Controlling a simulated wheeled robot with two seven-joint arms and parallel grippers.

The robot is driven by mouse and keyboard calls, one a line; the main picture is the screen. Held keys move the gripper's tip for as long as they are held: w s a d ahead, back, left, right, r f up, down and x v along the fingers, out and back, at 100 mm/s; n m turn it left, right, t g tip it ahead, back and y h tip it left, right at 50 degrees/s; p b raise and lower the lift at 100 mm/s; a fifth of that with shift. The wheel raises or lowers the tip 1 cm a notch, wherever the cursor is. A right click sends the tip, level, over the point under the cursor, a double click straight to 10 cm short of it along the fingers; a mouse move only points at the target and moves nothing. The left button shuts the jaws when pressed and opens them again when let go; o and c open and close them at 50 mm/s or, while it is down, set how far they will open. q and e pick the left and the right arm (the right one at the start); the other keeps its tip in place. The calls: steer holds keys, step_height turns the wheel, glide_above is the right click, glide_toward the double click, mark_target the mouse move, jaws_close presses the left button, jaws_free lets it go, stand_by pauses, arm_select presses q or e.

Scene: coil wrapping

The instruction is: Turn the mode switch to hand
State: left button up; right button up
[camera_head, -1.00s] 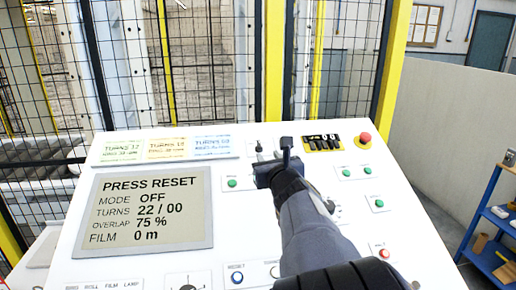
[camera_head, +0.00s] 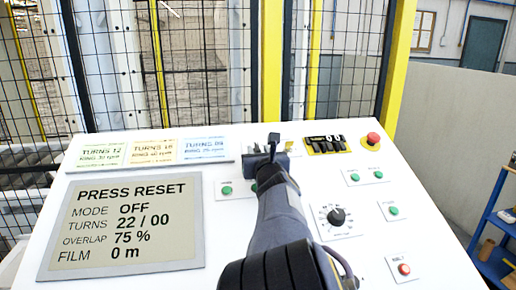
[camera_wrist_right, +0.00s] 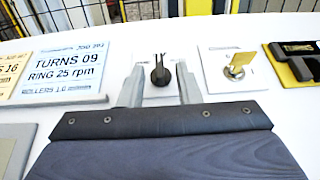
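In the right wrist view, a black switch lever (camera_wrist_right: 160,72) stands on a white plate with a small label, which I take to be the mode switch. My right gripper (camera_wrist_right: 158,84) is open, with one grey finger on each side of the lever and visible gaps between. In the head view my right gripper (camera_head: 270,158) is over the upper middle of the white panel and mostly hides that switch. The display (camera_head: 125,225) reads "PRESS RESET", "MODE OFF", "TURNS 22 / 00". My left gripper is not in view.
A key switch with a yellow tag (camera_wrist_right: 238,62) sits right of the lever. A black dial knob (camera_head: 337,216), several green buttons, a counter (camera_head: 327,144) and a red emergency button (camera_head: 373,139) are on the panel's right. Job cards (camera_head: 152,151) lie left. A mesh fence stands behind.

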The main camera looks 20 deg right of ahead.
steer(key=shift+x, duration=0.85)
steer(key=shift+c, duration=0.2)
jaws_close()
steer(key=shift+f, duration=0.15)
